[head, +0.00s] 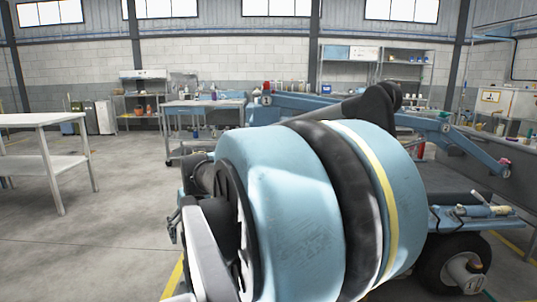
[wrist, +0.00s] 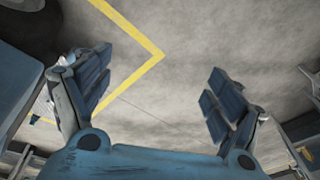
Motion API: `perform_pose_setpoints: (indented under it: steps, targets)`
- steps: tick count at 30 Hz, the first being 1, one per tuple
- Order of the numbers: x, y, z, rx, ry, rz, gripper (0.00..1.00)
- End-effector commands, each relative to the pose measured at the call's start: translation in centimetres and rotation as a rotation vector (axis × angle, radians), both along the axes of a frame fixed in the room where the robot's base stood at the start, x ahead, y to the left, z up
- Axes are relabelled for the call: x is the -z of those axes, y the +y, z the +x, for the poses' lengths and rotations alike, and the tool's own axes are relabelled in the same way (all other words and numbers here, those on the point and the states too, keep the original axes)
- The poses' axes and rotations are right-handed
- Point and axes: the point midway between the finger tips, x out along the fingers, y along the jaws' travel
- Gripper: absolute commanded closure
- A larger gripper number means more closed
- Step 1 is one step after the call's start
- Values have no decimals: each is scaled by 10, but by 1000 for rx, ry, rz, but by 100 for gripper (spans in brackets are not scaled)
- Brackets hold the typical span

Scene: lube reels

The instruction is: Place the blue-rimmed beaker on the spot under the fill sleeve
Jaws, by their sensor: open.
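My gripper (wrist: 160,92) is open and empty in the wrist view, its two blue padded fingers wide apart over bare concrete floor. In the head view a large blue and black arm part fills the middle and hides much of what is behind it; I cannot make out the gripper there. I cannot pick out the blue-rimmed beaker, the fill sleeve or the spot under it in either view. Small items on the far benches and shelves are too small to tell apart.
A pale table (head: 40,122) stands at the left. A blue workbench (head: 205,104) and a grey shelf rack (head: 405,72) stand towards the back wall. A yellow floor line (wrist: 140,35) bends below my gripper. The floor between the pale table and workbench is clear.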

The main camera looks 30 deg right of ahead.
Motion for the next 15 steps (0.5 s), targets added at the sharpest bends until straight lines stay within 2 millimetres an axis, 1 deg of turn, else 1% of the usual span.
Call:
perform_pose_setpoints:
  steps: [1, 5, 8, 11, 15]
  targets:
    - [-8, -2, 11, 7, -3, 33, 14]
    - [-26, -4, 39, -2, -28, 124, 14]
    - [-40, -10, 61, -11, -61, 190, 14]
    - [-53, -22, 85, -19, -106, 252, 14]
    - [-72, -45, 118, -31, -189, 329, 14]
